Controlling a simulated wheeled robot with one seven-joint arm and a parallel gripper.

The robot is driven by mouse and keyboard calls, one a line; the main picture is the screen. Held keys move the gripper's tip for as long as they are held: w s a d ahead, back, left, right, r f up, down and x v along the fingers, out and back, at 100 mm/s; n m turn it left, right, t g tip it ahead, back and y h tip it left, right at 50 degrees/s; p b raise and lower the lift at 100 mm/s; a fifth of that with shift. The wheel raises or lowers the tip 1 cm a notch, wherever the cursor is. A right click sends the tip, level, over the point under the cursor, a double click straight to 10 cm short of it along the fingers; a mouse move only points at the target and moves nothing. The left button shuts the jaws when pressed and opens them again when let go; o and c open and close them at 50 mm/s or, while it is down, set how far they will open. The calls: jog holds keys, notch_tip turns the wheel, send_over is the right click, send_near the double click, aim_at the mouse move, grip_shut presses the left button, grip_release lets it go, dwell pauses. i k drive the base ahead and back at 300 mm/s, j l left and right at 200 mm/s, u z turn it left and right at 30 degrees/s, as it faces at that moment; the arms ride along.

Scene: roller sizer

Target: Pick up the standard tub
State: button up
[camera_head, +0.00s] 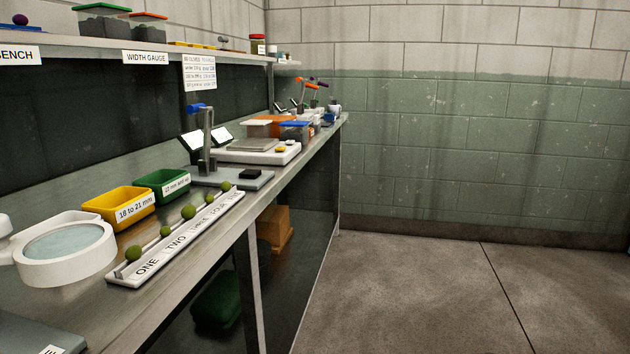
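A yellow tub (119,207) labelled "18 to 21 mm" stands on the bench at the left, against the dark back panel. A green tub (162,185) stands just beyond it; its label seems to read "22 mm and up". Neither label I can read says "standard", so I cannot tell which tub has that name. A white tray (177,241) marked "ONE TWO THREE" lies in front of the tubs and holds several green round fruits. My gripper is not in view.
A white ring magnifier (64,252) stands near left. Beyond the tubs are a blue-topped gauge stand (205,140), a white scale (257,151) and lidded tubs (295,131). A shelf (110,45) overhangs the bench. The floor (430,290) right of the bench is clear.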

aim_at(329, 116)
jog(key=i, duration=1.25)
jog(key=i+l, duration=0.15)
jog(key=i, duration=0.35)
jog(key=i+l+z, duration=0.15)
jog(key=i, duration=0.3)
jog(key=i+l, duration=0.15)
jog(key=i, duration=0.35)
jog(key=l+z, duration=0.05)
